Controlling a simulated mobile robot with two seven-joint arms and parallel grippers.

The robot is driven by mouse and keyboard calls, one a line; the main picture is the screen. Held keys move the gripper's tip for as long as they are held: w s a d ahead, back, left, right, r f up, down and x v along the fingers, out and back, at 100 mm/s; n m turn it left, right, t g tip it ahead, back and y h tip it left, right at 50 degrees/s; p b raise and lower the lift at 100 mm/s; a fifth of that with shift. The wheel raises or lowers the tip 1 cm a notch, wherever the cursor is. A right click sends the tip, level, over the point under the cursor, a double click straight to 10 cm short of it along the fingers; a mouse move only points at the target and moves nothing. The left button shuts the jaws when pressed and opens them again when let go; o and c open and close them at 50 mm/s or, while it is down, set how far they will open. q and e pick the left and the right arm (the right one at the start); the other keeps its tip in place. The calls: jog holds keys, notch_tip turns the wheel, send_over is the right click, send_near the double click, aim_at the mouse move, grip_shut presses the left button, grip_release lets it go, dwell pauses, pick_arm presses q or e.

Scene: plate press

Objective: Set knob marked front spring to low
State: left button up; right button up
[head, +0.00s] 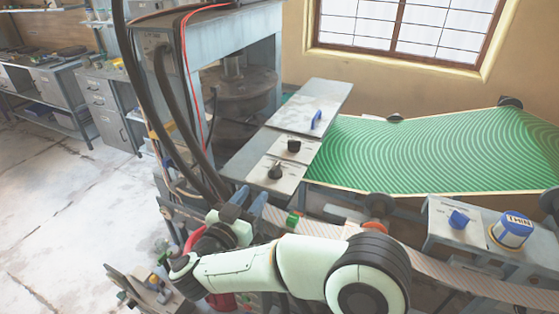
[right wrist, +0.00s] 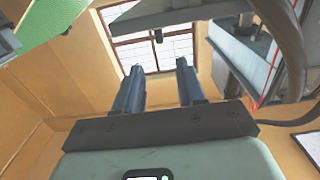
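Several knobs show in the head view, and their labels are too small to read, so I cannot tell which is front spring. A blue knob (head: 317,120) sits on the far grey panel. A black knob (head: 294,146) and another black knob (head: 275,170) sit on the nearer plates. A further blue knob (head: 459,219) is on a box at the right. My right gripper (head: 250,200) is left of and below the nearest black knob, apart from it. In the right wrist view its fingers (right wrist: 160,68) stand apart with nothing between them. My left gripper is not in view.
A green patterned sheet (head: 430,150) lies right of the panels. A blue-and-white can marked THIN (head: 513,232) stands at the right. Dark cables (head: 170,100) hang beside the press frame (head: 235,40) at the left. Open floor lies further left.

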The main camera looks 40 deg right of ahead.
aim_at(272, 171)
jog(key=p+x, duration=0.1)
jog(key=x, duration=1.2)
jog(key=shift+w, duration=0.1)
jog(key=shift+c, duration=0.3)
grip_shut()
